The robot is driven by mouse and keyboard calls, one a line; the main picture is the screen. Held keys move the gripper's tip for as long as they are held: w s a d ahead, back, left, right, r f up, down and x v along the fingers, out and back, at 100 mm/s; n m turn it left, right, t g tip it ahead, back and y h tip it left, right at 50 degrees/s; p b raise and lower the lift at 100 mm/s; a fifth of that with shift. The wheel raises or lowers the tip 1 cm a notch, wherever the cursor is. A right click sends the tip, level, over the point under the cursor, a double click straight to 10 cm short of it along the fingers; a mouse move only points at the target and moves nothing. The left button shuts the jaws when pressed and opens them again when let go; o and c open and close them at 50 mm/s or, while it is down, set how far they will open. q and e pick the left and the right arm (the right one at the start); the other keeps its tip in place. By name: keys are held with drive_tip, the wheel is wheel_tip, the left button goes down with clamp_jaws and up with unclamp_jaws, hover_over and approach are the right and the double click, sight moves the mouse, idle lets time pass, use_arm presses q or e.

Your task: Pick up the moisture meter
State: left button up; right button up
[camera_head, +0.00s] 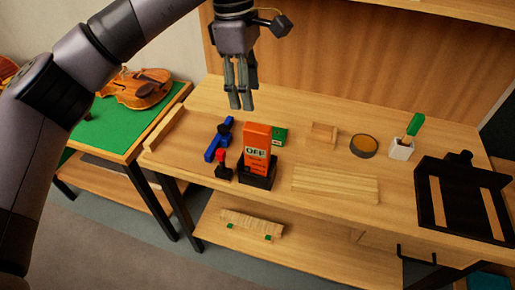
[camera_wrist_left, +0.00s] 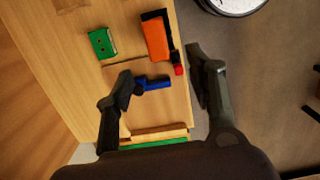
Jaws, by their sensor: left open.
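The orange moisture meter (camera_head: 256,142), its display reading OFF, stands upright in a black holder (camera_head: 258,176) near the front of the bench. It also shows in the left wrist view (camera_wrist_left: 155,40), at the top and beyond the fingertips. My left gripper (camera_head: 240,99) points down above the bench, above and a little left of the meter, apart from it. In the left wrist view its two fingers (camera_wrist_left: 160,72) are spread with nothing held between them. My right gripper is in neither view.
Left of the meter lie a blue tool (camera_head: 217,142) and a red-topped black item (camera_head: 222,165). A green box (camera_head: 279,136) stands close behind it. To the right are a wooden board (camera_head: 335,184), a round tin (camera_head: 364,146), a white pot (camera_head: 401,149) and a black frame (camera_head: 430,195).

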sight(255, 128)
use_arm(q)
drive_tip(key=f, duration=0.3)
drive_tip(key=d+f+p, duration=0.1)
drive_tip(key=f, duration=0.2)
drive_tip(key=f+p, duration=0.1)
drive_tip(key=f, duration=0.2)
drive_tip(key=shift+s+d+f, duration=0.15)
drive_tip(key=shift+s+f, duration=0.05)
drive_tip(key=shift+f, duration=0.15)
drive_tip(key=f+p, duration=0.1)
drive_tip(key=f, duration=0.1)
drive_tip(key=d+f+p, duration=0.1)
drive_tip(key=f, duration=0.1)
drive_tip(key=shift+p, duration=0.35)
drive_tip(key=shift+f, duration=0.65)
drive_tip(key=shift+w, duration=0.1)
drive_tip(key=shift+c, duration=0.6)
clamp_jaws()
drive_tip(key=shift+d+r, duration=0.1)
